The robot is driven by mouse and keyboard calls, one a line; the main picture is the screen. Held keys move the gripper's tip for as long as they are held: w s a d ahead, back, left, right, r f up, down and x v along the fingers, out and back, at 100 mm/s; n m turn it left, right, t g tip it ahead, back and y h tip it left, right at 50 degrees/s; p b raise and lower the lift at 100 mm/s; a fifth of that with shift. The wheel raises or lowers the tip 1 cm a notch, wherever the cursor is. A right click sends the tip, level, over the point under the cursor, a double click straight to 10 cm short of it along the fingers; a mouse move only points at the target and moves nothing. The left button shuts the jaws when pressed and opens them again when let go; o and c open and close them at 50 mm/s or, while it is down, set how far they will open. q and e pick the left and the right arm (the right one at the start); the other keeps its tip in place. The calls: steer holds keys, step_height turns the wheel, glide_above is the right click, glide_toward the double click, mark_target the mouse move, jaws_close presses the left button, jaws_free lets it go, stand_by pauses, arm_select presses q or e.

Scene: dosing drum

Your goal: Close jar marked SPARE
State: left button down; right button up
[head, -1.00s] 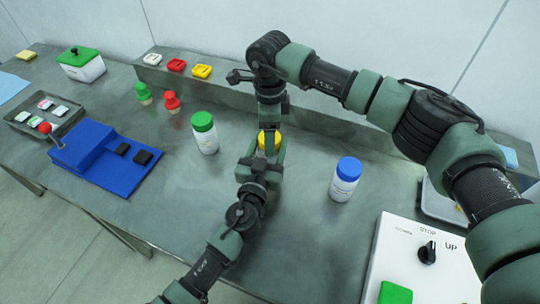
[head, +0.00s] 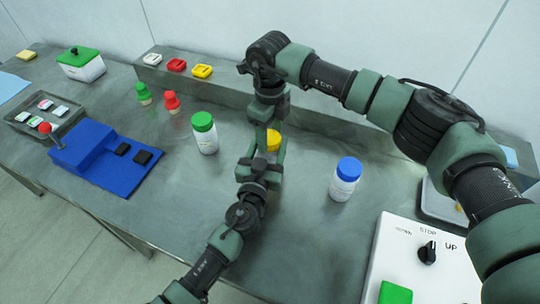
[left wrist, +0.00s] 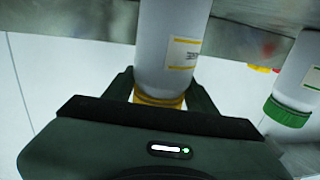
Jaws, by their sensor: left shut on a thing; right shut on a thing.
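A white jar (left wrist: 172,40) with a yellow-edged label stands between the fingers of my left gripper (head: 261,168). The label's print shows in the left wrist view but is upside down and too small to read surely. A yellow lid (head: 273,141) is at the jar's top, and it also shows in the left wrist view (left wrist: 158,98). I cannot tell how tightly it sits. My right gripper (head: 268,137) reaches down from above and is shut on the yellow lid. My left gripper is shut on the jar; its arms and fingers hide most of the jar in the head view.
A green-lidded jar (head: 204,133) stands left of the grippers, a blue-lidded jar (head: 345,179) to the right. A white control panel (head: 420,262) is at front right. A blue fixture (head: 105,160) and a grey tray (head: 62,128) are at left. The table front centre is clear.

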steer(key=o, duration=1.6)
steer(key=shift+c, duration=0.2)
steer(key=shift+r, duration=2.3)
steer(key=shift+c, duration=0.4)
steer(key=r+n, duration=0.1)
steer(key=n, duration=0.2)
steer(key=shift+r, duration=0.4)
steer(key=n, duration=0.1)
steer(key=r+n, duration=0.1)
steer(key=n, duration=0.1)
steer(key=shift+r+n, duration=0.3)
